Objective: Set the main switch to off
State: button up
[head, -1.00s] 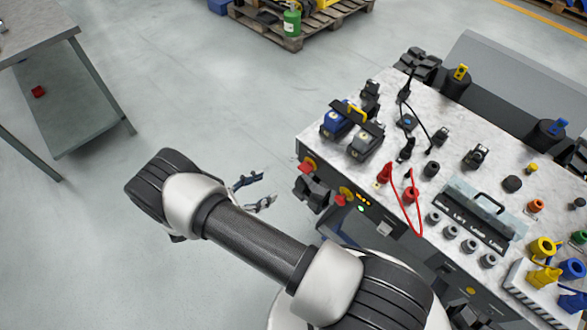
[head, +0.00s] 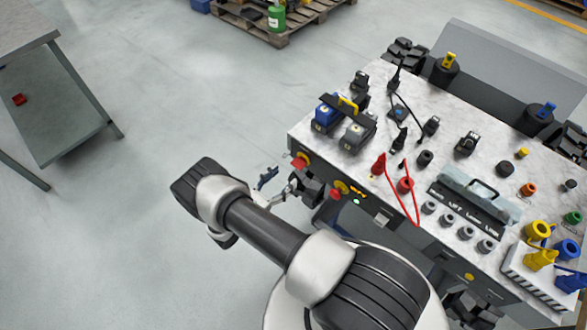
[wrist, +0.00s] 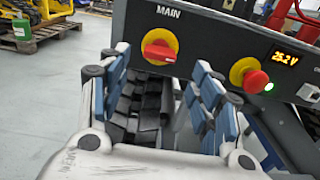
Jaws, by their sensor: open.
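The main switch (wrist: 159,48) is a red rotary knob on a yellow disc under the label MAIN, on the carrier's dark front panel. Its handle lies roughly level, slightly tilted, in the wrist view. In the head view the switch (head: 300,162) shows at the panel's left end. My gripper (wrist: 163,75) is open and empty, its blue-grey fingers spread on both sides below the knob. In the head view my gripper (head: 276,182) is just left of the panel, close to the switch. I cannot see any contact.
A red mushroom button on yellow (wrist: 250,77) sits right of the switch, beside a lit display (wrist: 286,57) reading about 25.2 V. Black track (wrist: 135,108) lies below the panel. The carrier's top (head: 460,130) holds batteries, cables and connectors. Open floor lies to the left.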

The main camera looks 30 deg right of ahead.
aim_at(299, 164)
jog(key=x, duration=0.6)
jog(key=shift+b, duration=0.35)
jog(key=shift+d, duration=0.1)
jog(key=shift+c, duration=0.2)
jog(key=c, duration=1)
jog(key=shift+f+n+b, duration=0.1)
jog(key=shift+n+b, duration=1.75)
jog(key=shift+n, duration=7.05)
